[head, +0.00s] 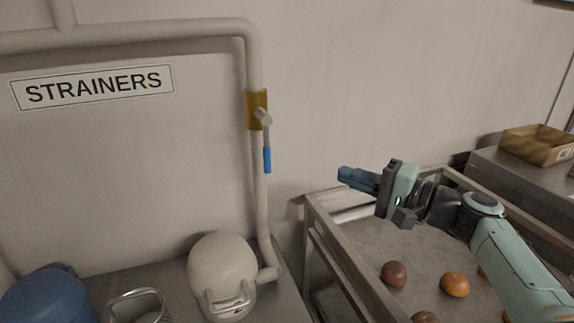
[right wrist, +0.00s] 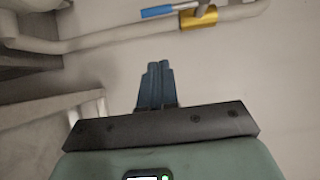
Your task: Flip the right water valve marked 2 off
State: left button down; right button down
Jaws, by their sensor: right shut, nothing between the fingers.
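A valve with a brass body (head: 257,105) sits on the vertical pipe on the wall. Its blue-tipped lever (head: 267,160) points down, roughly along the pipe. I see no number 2 on it. In the right wrist view the brass body (right wrist: 199,19) and the blue lever (right wrist: 158,11) show at the top edge. My right gripper (head: 342,174) is to the right of the lever and apart from it, its fingers pointing left. The fingers (right wrist: 157,68) are shut together with nothing between them. My left gripper is not in view.
The beige pipe (head: 256,60) runs along the wall and down past a cream rounded container (head: 222,265) on the counter. A "STRAINERS" sign (head: 95,87) is at left. A metal-framed table (head: 350,240) with several round fruits lies below my right arm. Open wall separates gripper and valve.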

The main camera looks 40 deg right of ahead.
jog(key=shift+w, duration=0.1)
jog(key=a+p+x, duration=0.1)
jog(key=a+x, duration=0.1)
jog(key=x, duration=1)
jog(key=shift+a+p, duration=0.3)
jog(key=shift+a, duration=0.15)
jog(key=shift+f, duration=0.1)
